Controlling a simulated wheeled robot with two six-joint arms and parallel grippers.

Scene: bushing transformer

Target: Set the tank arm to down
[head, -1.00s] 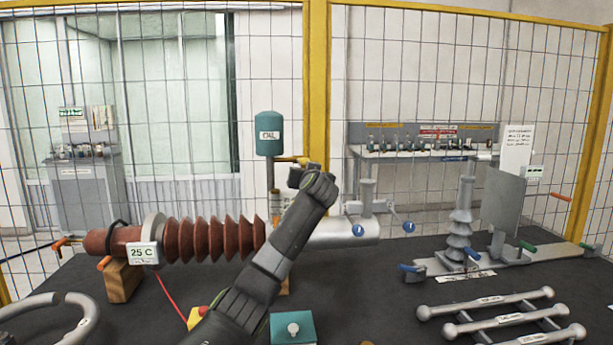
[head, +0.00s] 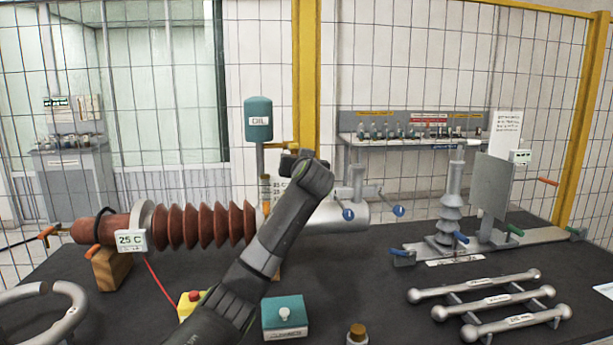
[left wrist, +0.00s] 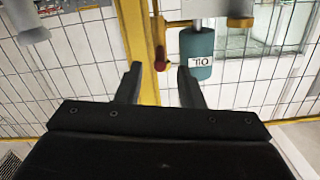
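The green oil tank (head: 258,118), labelled OIL, stands upright on a post behind the red ribbed bushing (head: 205,226). A yellow tank arm (head: 278,146) sticks out sideways below the tank; its far end is hidden behind my left arm. My left gripper (left wrist: 160,80) is open, and its fingers point toward the tank. The left wrist view, upside down, shows the tank (left wrist: 197,50) beyond one finger and a yellow arm (left wrist: 158,28) with a red end (left wrist: 160,58) between the fingers, not clearly touching. In the head view its fingertips are mostly hidden. My right gripper is not in view.
A green box (head: 285,317), a yellow emergency button box (head: 188,305), metal bars (head: 487,303) and a grey insulator fixture (head: 449,210) stand on the dark table. A mesh fence (head: 420,60) rises behind.

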